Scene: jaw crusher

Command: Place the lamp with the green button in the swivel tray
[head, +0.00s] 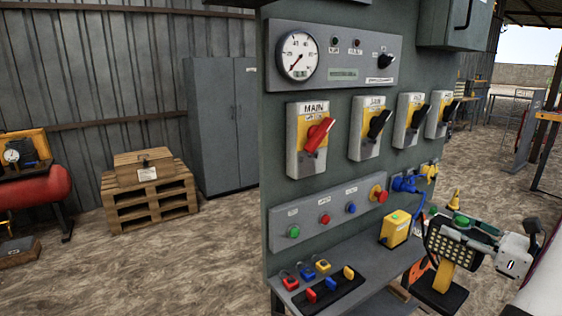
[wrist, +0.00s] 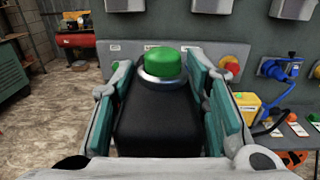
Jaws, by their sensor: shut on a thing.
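The lamp (head: 457,250) shows at the right of the head view, with a panel of small light cells, a yellow part below and a dark foot. Its green button (wrist: 165,62) and black body fill the middle of the wrist view. My gripper (wrist: 164,92) is shut on the black body, with a teal-padded finger on each side. The gripper also shows in the head view (head: 468,230). The lamp is held in the air in front of the control panel's right side. I cannot make out the swivel tray for certain in either view.
The grey control panel (head: 335,225) carries a red main switch (head: 318,135) and several buttons. Its shelf (head: 350,262) holds padlocks, a black holder (head: 330,292) and a yellow box (head: 396,228). Blue and yellow plugs (head: 408,184) stick out near the lamp. Open floor lies left.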

